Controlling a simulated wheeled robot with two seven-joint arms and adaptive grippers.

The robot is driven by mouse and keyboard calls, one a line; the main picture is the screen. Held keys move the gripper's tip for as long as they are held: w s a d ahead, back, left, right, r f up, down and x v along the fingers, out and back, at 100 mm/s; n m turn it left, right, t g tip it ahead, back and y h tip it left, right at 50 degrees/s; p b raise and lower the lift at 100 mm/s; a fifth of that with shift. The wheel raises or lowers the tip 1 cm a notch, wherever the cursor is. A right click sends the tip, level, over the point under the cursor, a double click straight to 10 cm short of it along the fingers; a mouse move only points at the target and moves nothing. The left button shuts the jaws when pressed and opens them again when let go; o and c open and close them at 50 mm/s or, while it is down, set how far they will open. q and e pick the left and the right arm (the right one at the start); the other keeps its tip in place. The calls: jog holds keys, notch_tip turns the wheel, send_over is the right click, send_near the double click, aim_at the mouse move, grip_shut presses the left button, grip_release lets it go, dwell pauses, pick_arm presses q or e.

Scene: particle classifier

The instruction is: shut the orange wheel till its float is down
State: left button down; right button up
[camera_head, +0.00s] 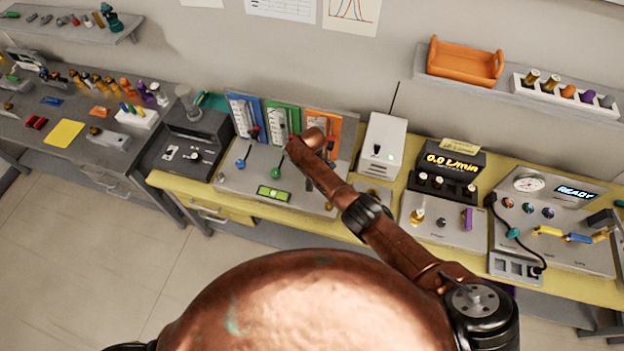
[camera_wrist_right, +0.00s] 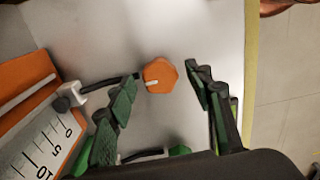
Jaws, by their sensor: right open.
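The orange wheel (camera_wrist_right: 160,76) shows in the right wrist view, a faceted knob with a pale mark, on a grey metal panel. My right gripper (camera_wrist_right: 163,78) is open, with its green-padded fingers on either side of the wheel; I cannot tell whether they touch it. The orange flowmeter (camera_wrist_right: 24,72) with its white scale is at the left of that view; its float cannot be made out. In the head view the orange flowmeter (camera_head: 334,127) stands right of the green one, and my right arm covers the wheel's area. My left gripper is not in view.
The blue flowmeter (camera_head: 244,112) and green flowmeter (camera_head: 283,119) stand close by, with a blue wheel (camera_head: 240,163) and green wheel (camera_head: 277,172) in front. A white box (camera_head: 384,145) stands to the right. A small green display (camera_head: 273,193) lies on the panel front.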

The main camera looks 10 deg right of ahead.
jog(key=shift+r, duration=0.15)
notch_tip(320, 180, up, 12)
dwell(0.5)
dwell(0.4)
